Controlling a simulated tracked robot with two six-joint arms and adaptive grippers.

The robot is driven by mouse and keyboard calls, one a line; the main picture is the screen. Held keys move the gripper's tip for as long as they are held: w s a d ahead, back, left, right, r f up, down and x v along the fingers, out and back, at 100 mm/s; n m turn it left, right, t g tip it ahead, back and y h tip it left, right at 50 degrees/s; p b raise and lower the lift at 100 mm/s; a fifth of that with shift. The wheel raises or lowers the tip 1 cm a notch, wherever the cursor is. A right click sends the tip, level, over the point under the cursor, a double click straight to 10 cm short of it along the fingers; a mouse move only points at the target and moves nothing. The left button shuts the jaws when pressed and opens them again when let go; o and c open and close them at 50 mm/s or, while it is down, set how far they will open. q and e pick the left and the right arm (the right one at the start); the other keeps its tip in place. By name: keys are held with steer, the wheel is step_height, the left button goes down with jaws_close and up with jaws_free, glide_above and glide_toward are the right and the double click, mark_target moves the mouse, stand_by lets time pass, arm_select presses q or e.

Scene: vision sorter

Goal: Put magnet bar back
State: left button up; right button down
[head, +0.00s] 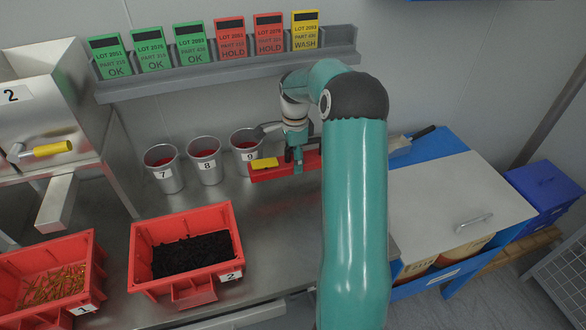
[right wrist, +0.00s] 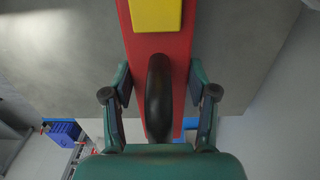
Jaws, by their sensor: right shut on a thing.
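The magnet bar (head: 262,175) is a red bar with a yellow block on top. It lies across the head view just in front of cup 9. It also shows in the right wrist view (right wrist: 179,48), where a black loop handle (right wrist: 159,95) stands up from it. My right gripper (head: 298,160) is shut on the bar at this handle, with a finger on each side. The bar's right end is hidden behind my right arm. I cannot tell whether the bar touches the bench. My left gripper is not in view.
Cups 7 (head: 165,174), 8 (head: 206,166) and 9 (head: 240,152) stand behind and left of the bar. Red bins, one with black contents (head: 138,279) and one with brass-coloured pieces (head: 90,265), are in front. A card rail (head: 220,77) runs along the wall. A blue-framed cabinet (head: 445,190) stands right.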

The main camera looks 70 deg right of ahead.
mark_target(294, 180)
step_height(294, 180, down, 4)
steer(key=shift+f+p, duration=0.1)
steer(key=shift+p, duration=0.35)
steer(key=shift+w+d+f+p, duration=0.2)
steer(key=shift+f+p, duration=0.1)
steer(key=shift+f, duration=0.25)
steer(key=shift+f, duration=0.15)
steer(key=shift+c, duration=1.6)
jaws_free()
steer(key=shift+s, duration=0.1)
step_height(294, 180, up, 12)
steer(key=p, duration=0.7)
